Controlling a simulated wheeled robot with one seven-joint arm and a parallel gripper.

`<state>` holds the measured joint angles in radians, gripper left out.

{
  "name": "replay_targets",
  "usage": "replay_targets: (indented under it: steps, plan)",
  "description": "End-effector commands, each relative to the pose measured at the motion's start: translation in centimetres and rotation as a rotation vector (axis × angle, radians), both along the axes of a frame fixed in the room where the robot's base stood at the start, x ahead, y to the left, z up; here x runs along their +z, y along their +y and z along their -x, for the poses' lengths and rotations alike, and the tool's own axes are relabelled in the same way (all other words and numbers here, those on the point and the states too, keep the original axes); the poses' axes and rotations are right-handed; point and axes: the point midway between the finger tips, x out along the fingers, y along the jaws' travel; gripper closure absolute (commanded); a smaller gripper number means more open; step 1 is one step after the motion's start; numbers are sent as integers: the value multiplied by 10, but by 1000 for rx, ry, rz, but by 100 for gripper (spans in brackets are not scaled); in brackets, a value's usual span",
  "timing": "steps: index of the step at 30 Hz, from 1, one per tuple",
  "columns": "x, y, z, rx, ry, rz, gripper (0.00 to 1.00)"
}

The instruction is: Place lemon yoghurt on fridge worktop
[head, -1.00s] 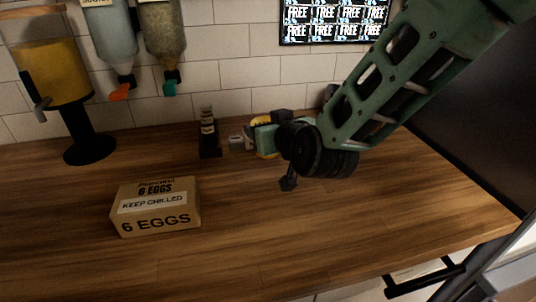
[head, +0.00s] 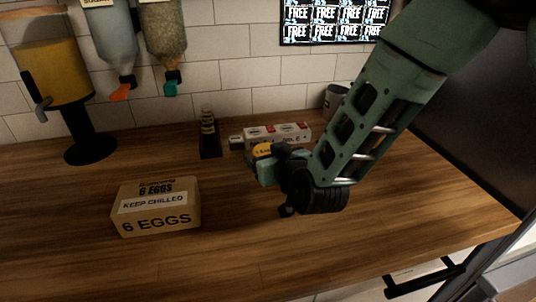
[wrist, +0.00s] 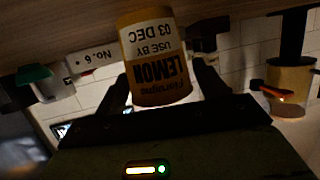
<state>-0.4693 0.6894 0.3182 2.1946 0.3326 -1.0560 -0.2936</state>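The lemon yoghurt (wrist: 158,60) is a small yellow and brown pot, seen upside down in the wrist view between my gripper's two dark fingers. In the head view only a yellow part of the pot (head: 262,150) shows at the end of my gripper (head: 265,160); my gripper hides the rest. My gripper is shut on the pot. The pot is over the wooden worktop (head: 240,245), near its middle. I cannot tell whether its base touches the wood.
An egg box (head: 156,206) stands to the left. A dark bottle (head: 208,135) and white cartons (head: 285,134) stand behind my gripper, with a grey cup (head: 336,98) farther right. A yellow dispenser (head: 60,75) is at the back left. The front worktop is clear.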

Motion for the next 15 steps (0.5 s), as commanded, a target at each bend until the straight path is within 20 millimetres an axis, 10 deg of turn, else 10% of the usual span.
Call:
replay_targets:
  steps: [15]
  plan:
    - [7,-6,12,1,-1,0,16]
